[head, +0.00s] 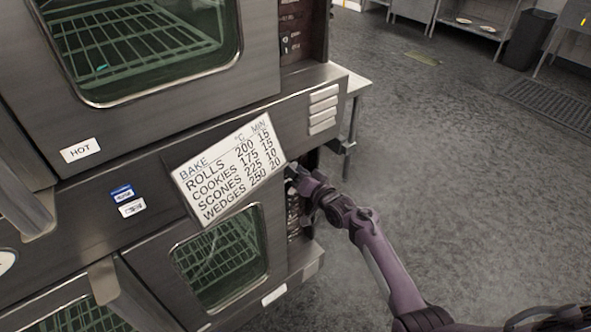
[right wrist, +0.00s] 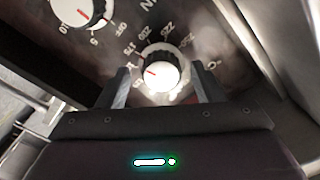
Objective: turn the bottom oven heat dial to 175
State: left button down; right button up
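The bottom oven (head: 160,275) has a narrow dark control panel (head: 293,222) on its right, partly hidden by my right arm. My right gripper (head: 296,176) reaches the top of this panel. In the right wrist view, the heat dial (right wrist: 160,77) is a white-capped knob with a red mark, within a ring of numbers including 175, 200 and 225. The mark points left and slightly up, below the printed 175; its exact reading is unclear. My right gripper (right wrist: 163,88) is open, one finger on each side of the dial, with visible gaps. My left gripper is out of view.
Another white dial (right wrist: 78,10) with smaller numbers sits at the upper left in the wrist view. A baking chart (head: 228,168) reads cookies 175, 15 minutes. The upper oven (head: 150,50) stands above. The floor (head: 450,160) right of the ovens is clear.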

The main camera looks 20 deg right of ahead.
jog(key=v, duration=0.7)
jog(key=shift+s+d+p, duration=0.15)
jog(key=shift+s+p, duration=0.15)
jog(key=shift+s, duration=0.05)
jog(key=shift+r, duration=0.1)
